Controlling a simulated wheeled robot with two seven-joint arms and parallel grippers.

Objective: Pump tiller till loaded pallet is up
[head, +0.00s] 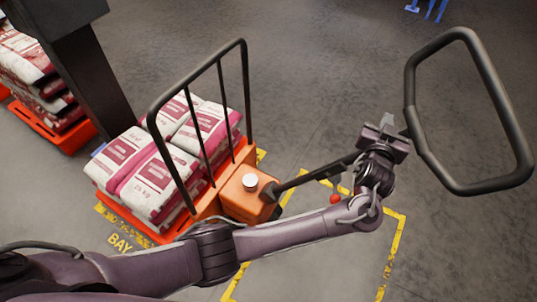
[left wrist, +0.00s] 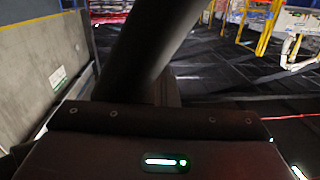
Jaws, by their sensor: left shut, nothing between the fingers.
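The tiller has a large black loop handle (head: 489,68) at the right of the head view. Its dark shaft (head: 320,172) slopes down left to the orange pump housing (head: 248,196). My left gripper (head: 388,122) is shut and empty, beside the left side of the loop near the shaft's upper end; whether it touches cannot be told. A thick dark bar (left wrist: 150,50) crosses close in front of it in the left wrist view. The loaded pallet (head: 117,205) is orange and carries red-and-white sacks (head: 158,185); its clearance from the floor cannot be told. My right gripper is not in view.
A black rail frame (head: 247,90) stands between sacks and pump. Another sack stack (head: 25,65) on an orange base and a dark post (head: 95,75) stand at left. Yellow floor lines (head: 395,250) mark a bay.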

